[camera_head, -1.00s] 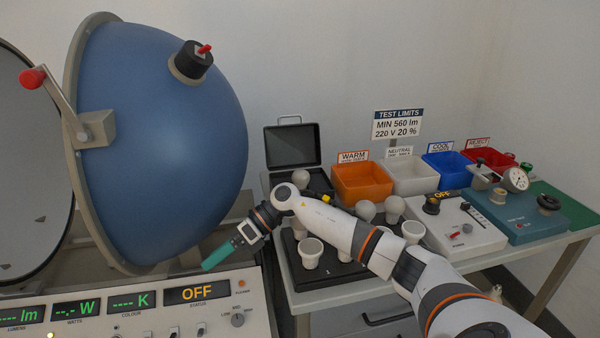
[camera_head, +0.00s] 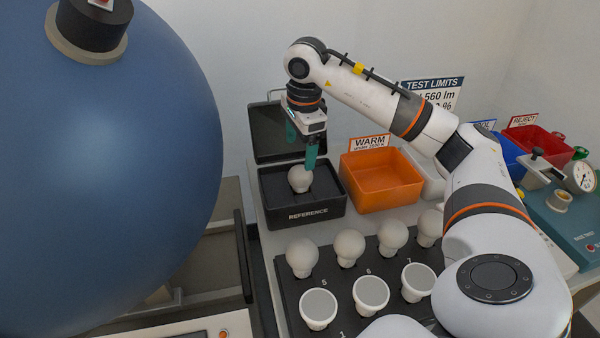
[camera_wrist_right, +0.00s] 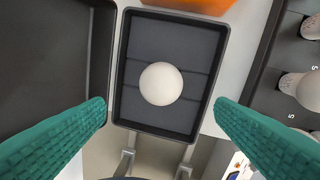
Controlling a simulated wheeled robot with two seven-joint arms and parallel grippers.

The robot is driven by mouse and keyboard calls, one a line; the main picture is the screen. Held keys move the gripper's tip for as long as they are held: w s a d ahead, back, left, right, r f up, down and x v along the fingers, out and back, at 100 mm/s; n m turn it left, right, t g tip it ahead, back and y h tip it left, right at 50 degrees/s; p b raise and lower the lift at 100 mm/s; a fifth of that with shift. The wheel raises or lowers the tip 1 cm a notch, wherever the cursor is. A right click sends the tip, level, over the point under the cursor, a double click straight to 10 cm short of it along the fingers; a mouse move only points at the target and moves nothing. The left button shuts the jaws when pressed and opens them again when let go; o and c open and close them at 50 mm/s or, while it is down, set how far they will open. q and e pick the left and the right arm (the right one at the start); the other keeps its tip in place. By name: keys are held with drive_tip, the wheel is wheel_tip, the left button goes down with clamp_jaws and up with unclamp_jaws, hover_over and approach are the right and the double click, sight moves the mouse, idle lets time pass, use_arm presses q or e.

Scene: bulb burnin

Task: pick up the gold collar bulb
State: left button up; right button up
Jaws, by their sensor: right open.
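A white round bulb (camera_head: 300,179) stands in the black REFERENCE case (camera_head: 325,206). It also shows from above in the right wrist view (camera_wrist_right: 161,84), inside the case tray (camera_wrist_right: 140,121). Its collar is hidden, so I cannot tell whether it is gold. My right gripper (camera_head: 301,147) is open, with teal fingers pointing down just above this bulb. No gold collar shows on any bulb. My left gripper is not in view.
The case lid (camera_head: 270,138) stands open behind. A large blue sphere (camera_head: 110,170) fills the left.

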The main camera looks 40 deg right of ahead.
sight(301, 169)
wheel_tip(301, 169, down, 2)
drive_tip(key=shift+f, duration=0.25)
drive_tip(key=shift+w+d+f, duration=0.15)
drive_tip(key=shift+f, duration=0.85)
drive_tip(key=shift+w+d+f, duration=0.1)
drive_tip(key=shift+f, duration=0.9)
drive_tip(key=shift+w+d+f, duration=0.15)
drive_tip(key=shift+f, duration=0.85)
drive_tip(key=c, duration=1.1)
